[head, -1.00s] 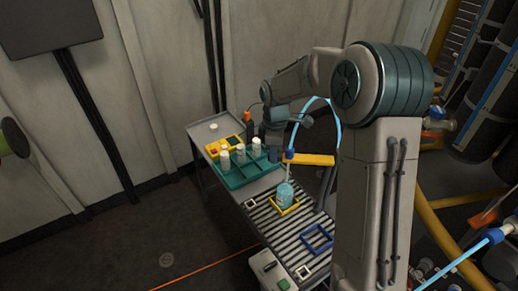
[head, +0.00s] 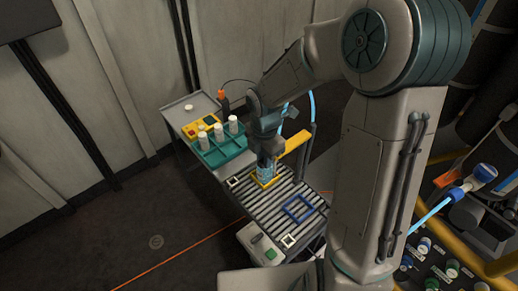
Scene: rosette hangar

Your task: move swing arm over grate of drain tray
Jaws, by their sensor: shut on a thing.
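The yellow swing arm (head: 293,144) reaches from a thin dark post down-left toward my gripper. A blue hose arcs above it. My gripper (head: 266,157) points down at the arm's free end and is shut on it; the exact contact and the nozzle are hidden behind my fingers. The drain tray's slatted grate (head: 277,203) lies below. A clear blue bottle (head: 265,171) stands upright in a yellow square frame (head: 262,182) on the grate, directly beneath my gripper in the picture, its top partly covered.
A blue frame (head: 301,208) and white frames (head: 288,241) lie on the grate. A teal rack (head: 222,151) with white bottles and a yellow box (head: 201,129) stand at the far left end. A grey box with a green button (head: 258,243) is at the near end.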

